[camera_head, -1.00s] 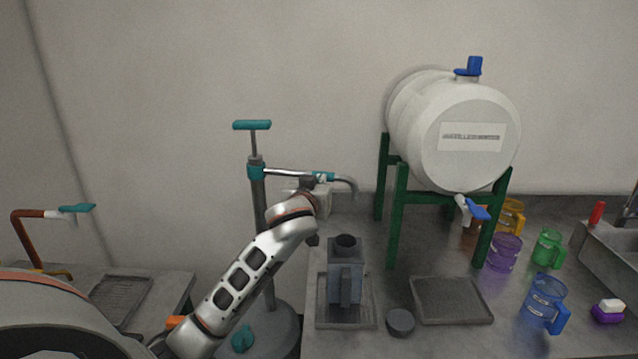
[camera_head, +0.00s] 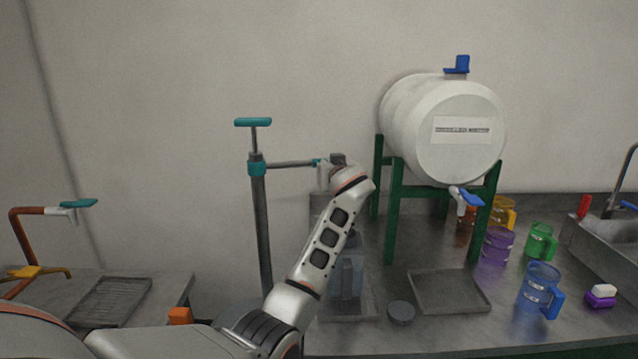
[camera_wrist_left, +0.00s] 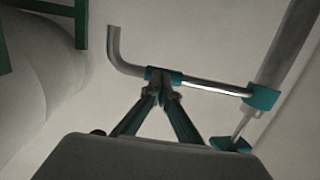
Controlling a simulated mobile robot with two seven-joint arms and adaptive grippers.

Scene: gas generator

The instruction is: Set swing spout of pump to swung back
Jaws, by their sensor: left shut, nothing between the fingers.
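The pump (camera_head: 259,215) is a grey upright column with a teal T-handle (camera_head: 253,122) on a rod. Its swing spout (camera_head: 290,164) runs from a teal collar toward the right in the head view, and its far end is hidden behind my left gripper. In the left wrist view the spout (camera_wrist_left: 215,88) shows whole, with a teal sleeve (camera_wrist_left: 163,74) and a bent grey end. My left gripper (camera_wrist_left: 163,90) is shut and empty, its fingertips at the sleeve and seeming to touch it. In the head view my left gripper (camera_head: 330,170) is mostly hidden by the wrist. My right gripper is not in view.
A white barrel (camera_head: 450,130) on a green stand (camera_head: 392,225) is right of my left arm. A wall is close behind.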

